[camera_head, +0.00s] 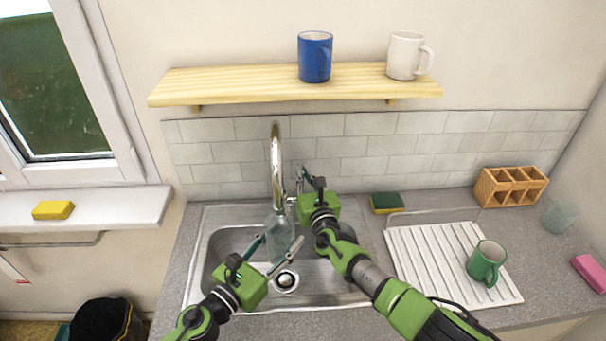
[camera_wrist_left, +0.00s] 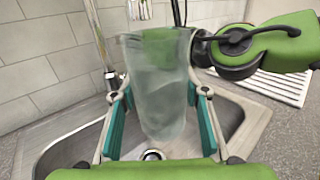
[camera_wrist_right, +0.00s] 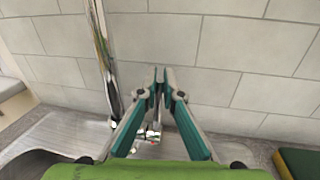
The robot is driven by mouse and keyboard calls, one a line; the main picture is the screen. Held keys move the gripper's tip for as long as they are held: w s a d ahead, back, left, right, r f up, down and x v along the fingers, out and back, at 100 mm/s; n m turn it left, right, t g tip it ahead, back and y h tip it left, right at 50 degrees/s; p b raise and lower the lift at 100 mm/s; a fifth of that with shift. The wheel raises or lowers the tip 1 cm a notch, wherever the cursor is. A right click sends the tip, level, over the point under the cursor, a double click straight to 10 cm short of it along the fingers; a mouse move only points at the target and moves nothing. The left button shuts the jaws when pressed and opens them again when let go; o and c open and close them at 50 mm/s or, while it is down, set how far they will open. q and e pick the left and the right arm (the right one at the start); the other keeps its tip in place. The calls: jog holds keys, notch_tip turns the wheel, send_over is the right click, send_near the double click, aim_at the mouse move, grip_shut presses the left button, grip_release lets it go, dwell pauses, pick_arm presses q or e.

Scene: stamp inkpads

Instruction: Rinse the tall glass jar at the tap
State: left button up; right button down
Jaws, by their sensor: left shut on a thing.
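The tall glass jar (camera_head: 279,238) is clear and bluish, and is held over the sink below the tap (camera_head: 277,165). My left gripper (camera_head: 276,249) is shut on it, with a finger on each side in the left wrist view, where the jar (camera_wrist_left: 160,95) looks about upright. My right gripper (camera_head: 302,180) is beside the tap's column, behind the jar. In the right wrist view its fingertips (camera_wrist_right: 160,75) meet closely with nothing visible between them, and the tap's shiny base (camera_wrist_right: 150,133) shows below. I cannot make out any water stream.
The steel sink (camera_head: 205,265) has a drain (camera_head: 286,281) under the jar. To the right are a sponge (camera_head: 387,203), a white drainer (camera_head: 410,262) with a green mug (camera_head: 487,262), a wooden holder (camera_head: 510,187) and another glass (camera_head: 559,217). A shelf (camera_head: 240,84) hangs above.

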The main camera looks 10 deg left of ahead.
jog(key=shift+f, duration=0.1)
jog(key=shift+s+d, duration=0.1)
jog(key=shift+s, duration=0.1)
jog(key=shift+s+t+y, duration=0.3)
jog(key=shift+s+t, duration=0.15)
jog(key=shift+t, duration=0.15)
jog(key=shift+d, duration=0.1)
jog(key=c, duration=2.2)
grip_release()
